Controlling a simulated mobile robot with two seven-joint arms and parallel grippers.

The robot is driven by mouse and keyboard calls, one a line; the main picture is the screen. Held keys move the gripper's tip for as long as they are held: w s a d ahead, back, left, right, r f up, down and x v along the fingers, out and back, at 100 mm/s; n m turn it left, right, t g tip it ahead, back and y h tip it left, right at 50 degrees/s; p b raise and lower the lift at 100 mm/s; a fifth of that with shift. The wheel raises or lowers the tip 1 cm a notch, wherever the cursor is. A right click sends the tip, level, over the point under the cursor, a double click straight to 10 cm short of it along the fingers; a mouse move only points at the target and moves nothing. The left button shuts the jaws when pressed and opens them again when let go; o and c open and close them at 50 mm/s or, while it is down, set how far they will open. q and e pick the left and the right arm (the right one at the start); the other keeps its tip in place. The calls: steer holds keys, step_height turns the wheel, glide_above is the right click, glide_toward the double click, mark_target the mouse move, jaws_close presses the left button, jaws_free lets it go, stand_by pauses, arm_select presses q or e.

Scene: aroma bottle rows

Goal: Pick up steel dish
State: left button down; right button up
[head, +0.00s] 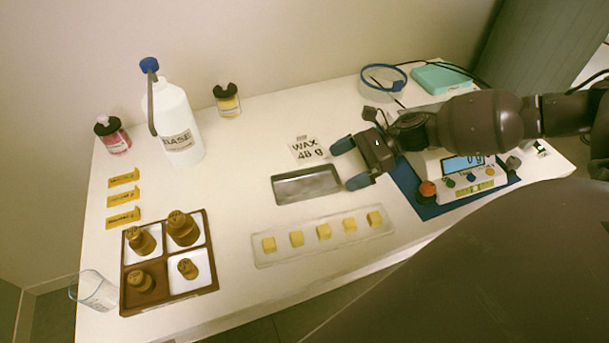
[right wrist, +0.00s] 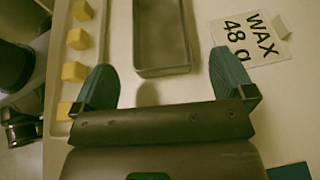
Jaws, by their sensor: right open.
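The steel dish (head: 307,184) is a shallow grey rectangular tray lying on the white table, near the middle of the head view. My right gripper (head: 344,164) is open and empty, just right of the dish's right end, with its blue-grey fingers pointing toward it. In the right wrist view the dish (right wrist: 163,40) lies beyond and between the two fingertips of the gripper (right wrist: 158,78), apart from both. The far end of the dish is cut off there. My left gripper is not in view.
A clear tray of yellow wax cubes (head: 322,243) lies in front of the dish, and a "WAX 48 g" card (head: 308,148) behind it. A scale on a blue mat (head: 410,190) is at right. A brown tray of weights (head: 170,297) and a BASE bottle (head: 178,125) stand at left.

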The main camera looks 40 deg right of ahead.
mark_target(325, 182)
steer(key=shift+b+x, duration=0.5)
steer(key=shift+x, duration=2.15)
steer(key=c, duration=0.9)
